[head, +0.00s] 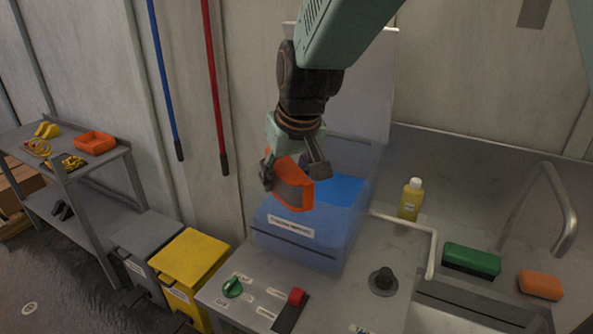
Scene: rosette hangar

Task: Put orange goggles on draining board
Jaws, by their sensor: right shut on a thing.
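The orange goggles (293,190) have an orange frame with a greyish front. My right gripper (291,176) comes down from the top and is shut on them, with its fingers on either side. It holds them in the air, in the picture over the translucent blue box (345,225). I cannot tell how high above the box they are. The steel counter by the sink (455,215) is at the right; I cannot tell which part of it is the draining board. My left gripper is not in view.
The box's pale lid (350,85) stands open behind it. A yellow bottle (411,199), a green brush (471,260), an orange sponge (541,285) and a tall tap (565,215) are at the right. Yellow bin (191,265) and shelf (60,165) are left.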

